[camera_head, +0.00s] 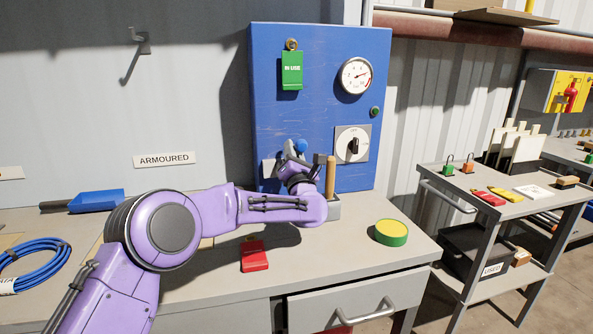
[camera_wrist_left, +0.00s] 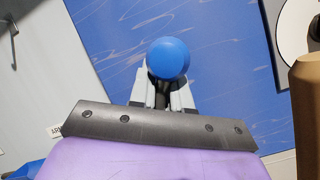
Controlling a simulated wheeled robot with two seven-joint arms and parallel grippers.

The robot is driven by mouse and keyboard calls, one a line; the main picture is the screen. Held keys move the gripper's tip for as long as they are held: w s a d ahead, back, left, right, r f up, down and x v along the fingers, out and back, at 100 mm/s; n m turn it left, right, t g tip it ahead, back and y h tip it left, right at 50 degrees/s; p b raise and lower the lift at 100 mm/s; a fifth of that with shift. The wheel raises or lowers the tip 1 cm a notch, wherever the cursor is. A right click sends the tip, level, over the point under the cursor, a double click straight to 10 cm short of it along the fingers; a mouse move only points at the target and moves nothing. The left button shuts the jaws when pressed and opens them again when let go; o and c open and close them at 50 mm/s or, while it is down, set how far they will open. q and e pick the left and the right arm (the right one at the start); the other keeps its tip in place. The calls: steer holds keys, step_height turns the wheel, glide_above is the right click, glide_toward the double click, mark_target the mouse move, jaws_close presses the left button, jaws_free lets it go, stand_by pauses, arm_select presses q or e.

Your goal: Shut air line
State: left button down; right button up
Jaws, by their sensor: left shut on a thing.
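The blue panel (camera_head: 275,85) stands upright at the back of the bench. A lever with a round blue knob (camera_head: 301,145) is low on its front; the knob also shows in the left wrist view (camera_wrist_left: 168,58). My left gripper (camera_head: 294,152) is at the lever, its fingers (camera_wrist_left: 163,92) shut around the dark stem just below the knob. The gripper and wrist hide most of the lever and its base. My right gripper is not in view.
A rotary switch (camera_head: 352,145) and a green "IN USE" tag (camera_head: 292,70) are on the panel. A wooden handle (camera_head: 331,177) stands close right of my wrist. A red tag (camera_head: 254,256) and a yellow-green round tin (camera_head: 391,232) lie on the bench. A trolley (camera_head: 447,185) stands right.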

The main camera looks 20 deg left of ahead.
arm_select(q)
steer(key=n+y+b, duration=0.1)
steer(key=n, duration=0.1)
steer(key=a+n+g+b, duration=0.1)
steer(key=s+r+n+y+b, duration=0.1)
steer(key=n+b, duration=0.1)
steer(key=shift+s+a+n+g+y, duration=0.1)
steer(key=shift+a+n+g+y, duration=0.1)
steer(key=shift+n+g+y, duration=0.15)
steer(key=n+b, duration=0.1)
steer(key=a+n+g+y+b, duration=0.1)
steer(key=n, duration=0.1)
steer(key=shift+s+a+r+g, duration=0.1)
steer(key=shift+s+r+g, duration=0.15)
steer(key=shift+s+r, duration=0.15)
steer(key=shift+s+a+n+y+b, duration=0.1)
steer(key=shift+a+n+y+b, duration=0.15)
steer(key=shift+n+b, duration=0.35)
steer(key=shift+r+g, duration=0.15)
steer(key=shift+g, duration=0.25)
steer(key=c, duration=0.9)
jaws_free()
steer(key=shift+o, duration=0.2)
steer(key=shift+s+d, duration=0.15)
steer(key=shift+f, duration=0.3)
steer(key=b+v, duration=0.1)
steer(key=v, duration=0.9)
steer(key=shift+s, duration=0.15)
